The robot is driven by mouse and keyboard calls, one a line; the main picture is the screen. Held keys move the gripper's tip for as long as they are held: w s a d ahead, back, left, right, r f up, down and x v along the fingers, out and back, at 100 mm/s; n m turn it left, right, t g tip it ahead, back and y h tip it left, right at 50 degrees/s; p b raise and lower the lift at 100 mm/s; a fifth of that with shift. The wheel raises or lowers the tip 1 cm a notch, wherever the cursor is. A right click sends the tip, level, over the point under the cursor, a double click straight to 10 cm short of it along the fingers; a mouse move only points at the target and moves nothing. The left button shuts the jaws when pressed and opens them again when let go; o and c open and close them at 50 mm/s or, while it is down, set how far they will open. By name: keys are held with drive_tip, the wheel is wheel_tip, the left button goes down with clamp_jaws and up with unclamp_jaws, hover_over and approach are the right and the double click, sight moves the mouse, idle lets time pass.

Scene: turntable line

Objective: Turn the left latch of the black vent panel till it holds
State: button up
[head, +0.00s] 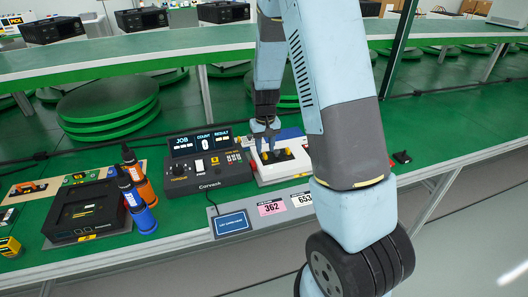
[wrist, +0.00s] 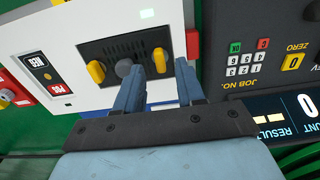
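The other latch (wrist: 96,72) is slightly tilted. My gripper (wrist: 160,68) is open, its fingers on either side of the left latch with gaps visible; I cannot tell contact. In the head view my gripper (head: 265,146) points down over the panel, partly hiding it.
The Convack counter console (head: 208,172) stands close to the left of the white unit. Orange (head: 137,172) and blue (head: 138,207) bottles and a black case (head: 86,212) are further left. Number cards (head: 271,207) lie in front. A raised green shelf (head: 150,43) runs behind.

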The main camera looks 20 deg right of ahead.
sight(265, 156)
drive_tip(key=shift+f, duration=1.25)
clamp_jaws()
drive_tip(key=shift+a, duration=0.15)
